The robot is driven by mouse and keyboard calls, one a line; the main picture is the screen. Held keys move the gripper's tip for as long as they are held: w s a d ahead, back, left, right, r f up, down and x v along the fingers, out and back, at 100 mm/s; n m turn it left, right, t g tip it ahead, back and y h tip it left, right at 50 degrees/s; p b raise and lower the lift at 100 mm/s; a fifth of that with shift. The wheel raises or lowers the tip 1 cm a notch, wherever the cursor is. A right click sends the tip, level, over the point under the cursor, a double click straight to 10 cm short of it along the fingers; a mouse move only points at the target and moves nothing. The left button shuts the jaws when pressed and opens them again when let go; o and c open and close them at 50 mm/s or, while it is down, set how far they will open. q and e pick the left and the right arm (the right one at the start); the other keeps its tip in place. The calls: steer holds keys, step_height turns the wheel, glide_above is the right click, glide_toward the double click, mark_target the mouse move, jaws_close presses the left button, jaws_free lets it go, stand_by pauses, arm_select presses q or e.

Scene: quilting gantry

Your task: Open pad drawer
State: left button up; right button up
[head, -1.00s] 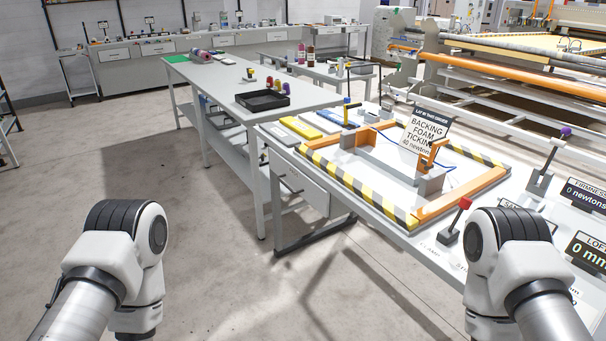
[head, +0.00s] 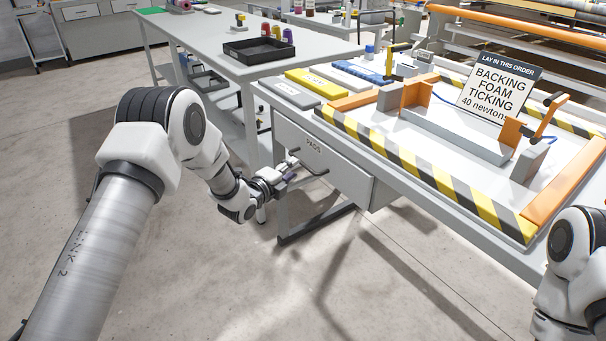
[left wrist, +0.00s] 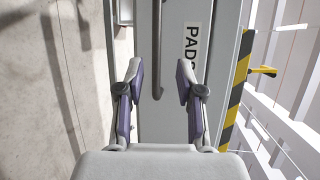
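The pad drawer (head: 345,178) is a grey front labelled PADS under the near left end of the striped bench. It looks shut. Its dark bar handle (head: 316,172) stands out from the front; in the left wrist view the handle (left wrist: 157,50) runs lengthwise between the two fingers. My left gripper (head: 292,170) is at the drawer front beside the handle. In the left wrist view the left gripper (left wrist: 161,75) is open, its purple-padded fingers apart on either side of the handle. I cannot tell whether they touch it. My right gripper is out of view.
The bench top holds a yellow-black striped frame (head: 440,180), orange rails, a grey and a yellow pad (head: 316,83), and a LAY IN THIS ORDER sign (head: 497,90). A table with a black tray (head: 259,50) stands behind. The floor before the drawer is clear.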

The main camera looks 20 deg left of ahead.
mark_target(301, 164)
arm_select(q)
steer(key=x, duration=0.6)
steer(key=shift+w+f, duration=0.2)
steer(key=shift+w, duration=0.1)
jaws_close()
steer(key=shift+s, duration=0.15)
steer(key=s+a+p, duration=0.9)
steer(key=s+a, duration=0.6)
steer(key=s, duration=0.5)
steer(key=shift+a+p, duration=0.35)
steer(key=shift+p, duration=0.05)
jaws_free()
